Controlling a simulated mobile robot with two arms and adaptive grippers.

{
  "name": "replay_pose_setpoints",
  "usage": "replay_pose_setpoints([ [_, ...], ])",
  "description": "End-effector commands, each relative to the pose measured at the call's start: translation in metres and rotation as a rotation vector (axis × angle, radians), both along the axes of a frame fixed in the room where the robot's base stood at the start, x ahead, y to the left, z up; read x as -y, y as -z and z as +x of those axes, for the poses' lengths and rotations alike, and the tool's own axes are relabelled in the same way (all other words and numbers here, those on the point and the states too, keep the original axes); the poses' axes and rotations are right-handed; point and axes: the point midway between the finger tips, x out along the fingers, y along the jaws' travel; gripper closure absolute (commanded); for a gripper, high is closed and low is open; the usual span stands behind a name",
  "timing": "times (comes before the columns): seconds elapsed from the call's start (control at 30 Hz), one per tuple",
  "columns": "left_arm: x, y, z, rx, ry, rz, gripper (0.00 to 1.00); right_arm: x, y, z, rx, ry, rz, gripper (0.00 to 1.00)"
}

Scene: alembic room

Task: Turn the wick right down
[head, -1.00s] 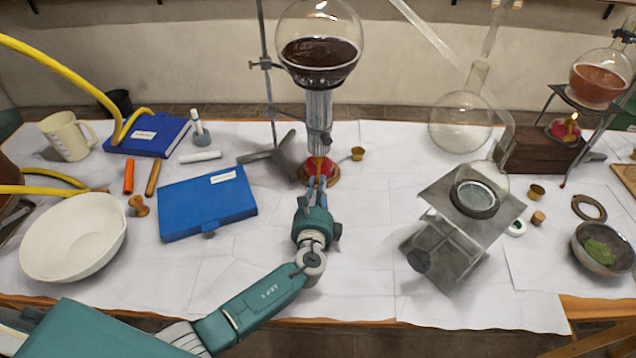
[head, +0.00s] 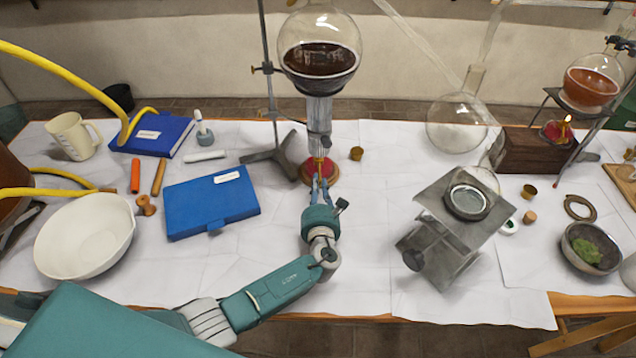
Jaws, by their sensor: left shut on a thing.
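A red spirit lamp (head: 331,169) with a brassy top stands on the white-covered table, below the glass column of a round flask of dark liquid (head: 320,62). My left gripper (head: 319,186) reaches it from the front, its blue-grey fingers shut at the near side of the lamp, at the wick knob. The fingers hide the knob, so its turn cannot be read. A small orange-yellow spot shows at the lamp's top; I cannot tell how big any flame is. My right gripper is out of view.
A blue case (head: 212,203) lies left. A metal jack stand (head: 440,262) stands right. A second lamp (head: 557,131) burns at far right.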

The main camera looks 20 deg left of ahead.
Motion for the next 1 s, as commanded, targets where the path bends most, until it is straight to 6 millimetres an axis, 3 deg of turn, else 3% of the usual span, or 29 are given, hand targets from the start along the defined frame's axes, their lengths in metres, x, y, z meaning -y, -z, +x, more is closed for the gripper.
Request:
replay_pose_setpoints([
  [0.4,0.001,-0.003,0.001,-0.127,-0.001,0.377,1.00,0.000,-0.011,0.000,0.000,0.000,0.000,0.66],
  [1.0,0.004,-0.002,0.002,-0.307,0.000,0.907,1.00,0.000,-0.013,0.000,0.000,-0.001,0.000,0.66],
])
